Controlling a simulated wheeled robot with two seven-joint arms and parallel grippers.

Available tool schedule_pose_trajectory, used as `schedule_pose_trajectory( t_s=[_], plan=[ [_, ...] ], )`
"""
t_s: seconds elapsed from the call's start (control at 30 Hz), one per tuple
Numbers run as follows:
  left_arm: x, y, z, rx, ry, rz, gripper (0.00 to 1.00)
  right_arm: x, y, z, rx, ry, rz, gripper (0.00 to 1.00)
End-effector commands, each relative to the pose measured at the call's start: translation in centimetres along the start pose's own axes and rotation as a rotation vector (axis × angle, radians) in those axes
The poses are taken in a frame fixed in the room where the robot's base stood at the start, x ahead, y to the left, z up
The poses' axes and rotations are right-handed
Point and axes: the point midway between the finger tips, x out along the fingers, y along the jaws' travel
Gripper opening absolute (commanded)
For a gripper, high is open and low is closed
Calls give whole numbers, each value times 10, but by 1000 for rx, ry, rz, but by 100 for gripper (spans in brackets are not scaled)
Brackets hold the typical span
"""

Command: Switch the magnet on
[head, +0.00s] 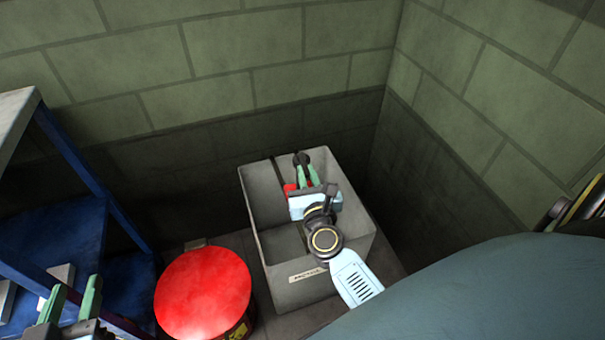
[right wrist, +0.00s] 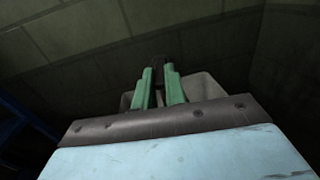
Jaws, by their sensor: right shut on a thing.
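My right gripper (head: 307,174) hangs over the grey divided bin (head: 290,292), its green fingers close together. They are shut on a small dark thing (head: 301,158), which also shows dimly between the fingertips in the right wrist view (right wrist: 160,60). I cannot tell whether this is the magnet, and no switch can be made out. A red piece (head: 289,189) shows beside the right gripper, partly hidden by it. My left gripper (head: 72,298) is at the lower left, its green fingers apart with nothing seen between them.
A red round-lidded can (head: 203,292) stands left of the bin. A blue rack (head: 75,165) with blue shelves fills the left side. Block walls (head: 215,130) close in behind and to the right of the bin. The bin's front carries a small label (head: 307,275).

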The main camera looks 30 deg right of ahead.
Motion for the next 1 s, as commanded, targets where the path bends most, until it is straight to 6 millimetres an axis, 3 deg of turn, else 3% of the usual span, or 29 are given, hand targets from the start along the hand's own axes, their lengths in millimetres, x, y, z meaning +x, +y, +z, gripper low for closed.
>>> schedule_pose_trajectory(
  t_s=[0.4,0.43,0.6,0.87,1.0],
  plan=[
    [1,0,-3,1,18,1,36,0,-3,0,1,2,53,0],
    [1,0,-3,1,18,1,36,0,-3,0,1,2,52,14],
    [1,0,-3,1,18,1,36,0,-3,0,1,2,52,35],
    [1,0,-3,0,18,1,36,-1,-3,0,1,2,52,35],
    [1,0,-2,0,15,1,36,-11,-4,-1,-1,4,52,35]
  ],
)
